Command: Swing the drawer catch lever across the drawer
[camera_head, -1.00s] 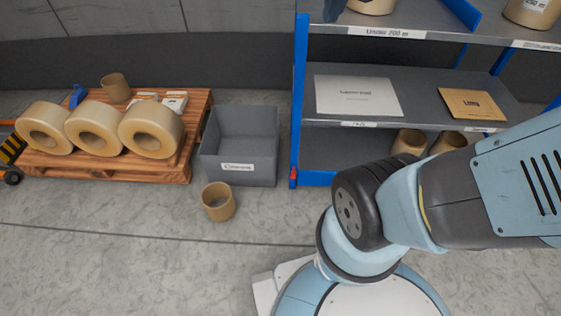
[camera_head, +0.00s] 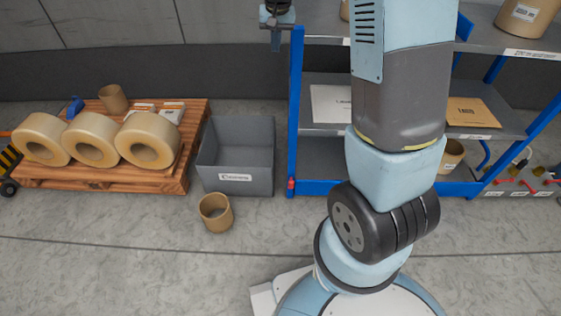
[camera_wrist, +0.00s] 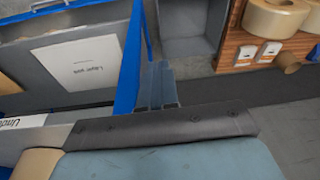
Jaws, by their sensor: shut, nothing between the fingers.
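I cannot make out the drawer or its catch lever in either view. My gripper (camera_head: 276,45) is at the top of the head view, left of the shelf rack's upper part, pointing down. It is shut and holds nothing. Its grey-blue fingers also show in the wrist view (camera_wrist: 158,72), beside a blue rack upright. My raised arm hides the middle of the rack in the head view.
A blue-framed shelf rack (camera_head: 296,120) stands behind my arm. A grey crate (camera_head: 236,178), a cardboard core (camera_head: 215,212) and a wooden pallet (camera_head: 110,178) with rolls are left. A panel with red handles (camera_head: 520,181) is at the right edge. The front-left floor is clear.

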